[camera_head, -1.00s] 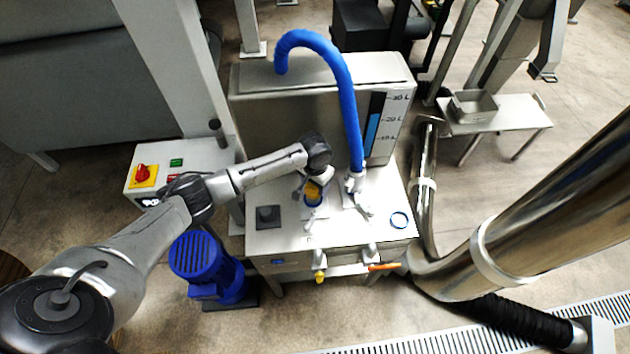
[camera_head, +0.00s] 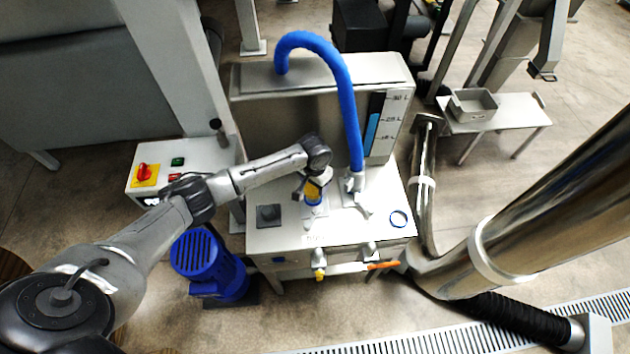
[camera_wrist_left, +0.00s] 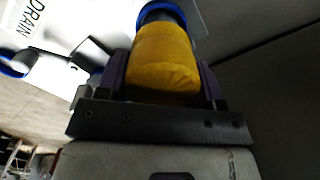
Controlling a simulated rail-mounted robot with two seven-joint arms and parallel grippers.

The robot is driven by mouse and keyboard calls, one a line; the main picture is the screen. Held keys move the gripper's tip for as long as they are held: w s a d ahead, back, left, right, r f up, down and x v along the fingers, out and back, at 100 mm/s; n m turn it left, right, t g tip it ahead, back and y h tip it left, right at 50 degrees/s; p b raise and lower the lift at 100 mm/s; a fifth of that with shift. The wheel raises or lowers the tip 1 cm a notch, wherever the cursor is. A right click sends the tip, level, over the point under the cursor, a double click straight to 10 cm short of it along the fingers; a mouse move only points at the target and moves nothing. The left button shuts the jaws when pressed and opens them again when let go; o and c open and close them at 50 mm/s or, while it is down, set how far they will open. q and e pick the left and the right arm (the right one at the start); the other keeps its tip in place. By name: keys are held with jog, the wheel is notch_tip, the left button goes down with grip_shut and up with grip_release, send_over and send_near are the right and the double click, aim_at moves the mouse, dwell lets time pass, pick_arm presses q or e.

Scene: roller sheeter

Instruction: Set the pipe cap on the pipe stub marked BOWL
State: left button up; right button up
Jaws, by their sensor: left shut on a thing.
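My left gripper (camera_head: 314,187) is shut on the yellow pipe cap (camera_head: 313,192), which is upright over the worktop. In the left wrist view the cap (camera_wrist_left: 164,62) sits between the dark fingers, with a blue band (camera_wrist_left: 160,10) at its far end. In the head view blue also shows just under the yellow, and a pale stub (camera_head: 315,212) shows below that. I cannot tell whether the cap rests on the stub or is just above it. Faint lettering (camera_head: 316,239) in front is too small to read. My right gripper is not in view.
A blue hose (camera_head: 345,95) arches down to a fitting (camera_head: 354,182) right of the cap, with a pale lever beside it. The wrist view shows the word DRAIN (camera_wrist_left: 18,17).

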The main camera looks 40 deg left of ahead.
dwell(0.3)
pick_arm(q)
jog(key=shift+f+p, duration=0.1)
jog(key=shift+p, duration=0.35)
dwell(0.3)
jog(key=shift+f, duration=0.75)
jog(key=shift+f, duration=0.5)
dwell(0.4)
jog(key=shift+f, duration=0.4)
dwell(0.5)
jog(key=o, duration=1)
